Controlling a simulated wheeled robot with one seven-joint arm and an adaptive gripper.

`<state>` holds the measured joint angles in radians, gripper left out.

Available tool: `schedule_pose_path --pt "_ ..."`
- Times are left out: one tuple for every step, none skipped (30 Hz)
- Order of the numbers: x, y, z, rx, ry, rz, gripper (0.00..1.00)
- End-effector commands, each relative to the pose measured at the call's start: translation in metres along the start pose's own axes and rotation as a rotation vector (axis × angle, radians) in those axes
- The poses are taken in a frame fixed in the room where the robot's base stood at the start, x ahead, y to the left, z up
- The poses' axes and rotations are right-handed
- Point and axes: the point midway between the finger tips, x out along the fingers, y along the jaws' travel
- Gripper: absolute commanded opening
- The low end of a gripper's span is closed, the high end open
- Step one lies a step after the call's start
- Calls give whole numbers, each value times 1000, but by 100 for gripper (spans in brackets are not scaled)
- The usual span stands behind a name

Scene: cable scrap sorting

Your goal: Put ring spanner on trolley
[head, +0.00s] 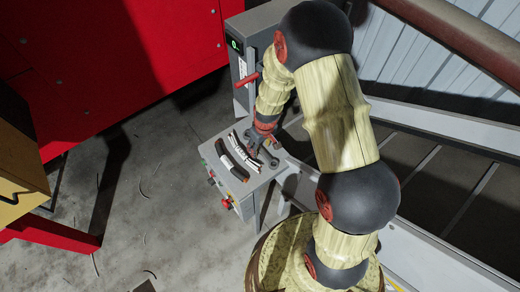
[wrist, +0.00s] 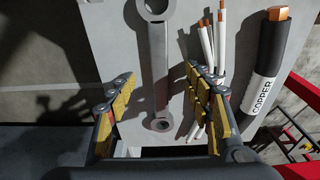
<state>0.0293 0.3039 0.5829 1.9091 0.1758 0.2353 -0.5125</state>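The ring spanner (wrist: 158,62) is a grey metal bar with a ring at each end. It lies on the light grey top of a small machine stand (head: 212,160). In the wrist view my gripper (wrist: 157,82) is open, with one yellow-padded finger on each side of the spanner's shaft and a gap on both sides. In the head view my gripper (head: 260,145) is low over the stand top and partly hides what lies there. I cannot tell for certain which thing is the trolley.
Beside the right finger lie white wires with bare copper ends (wrist: 207,45) and a thick black cable labelled COPPER (wrist: 268,70). A grey cabinet (head: 240,68) stands behind the stand. A conveyor (head: 435,180) runs at the right. Floor (head: 150,215) at the left is mostly clear.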

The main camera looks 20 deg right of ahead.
Motion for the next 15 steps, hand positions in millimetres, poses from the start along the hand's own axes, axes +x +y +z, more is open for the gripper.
schedule_pose_path --pt "0 0 0 0 0 0 48" --pt "0 0 0 0 0 0 46" --pt "0 0 0 0 0 0 44" --pt "0 0 0 0 0 0 42" --pt "0 0 0 0 0 0 41" --pt "0 0 0 0 0 0 38" --pt "0 0 0 0 0 0 37" --pt "0 0 0 0 0 0 35" --pt "0 0 0 0 0 0 33" --pt "0 0 0 0 0 0 31" --pt "0 0 0 0 0 0 29" --pt "0 0 0 0 0 0 27" --pt "0 0 0 0 0 0 25" --pt "0 0 0 0 0 0 24" --pt "0 0 0 0 0 0 21"
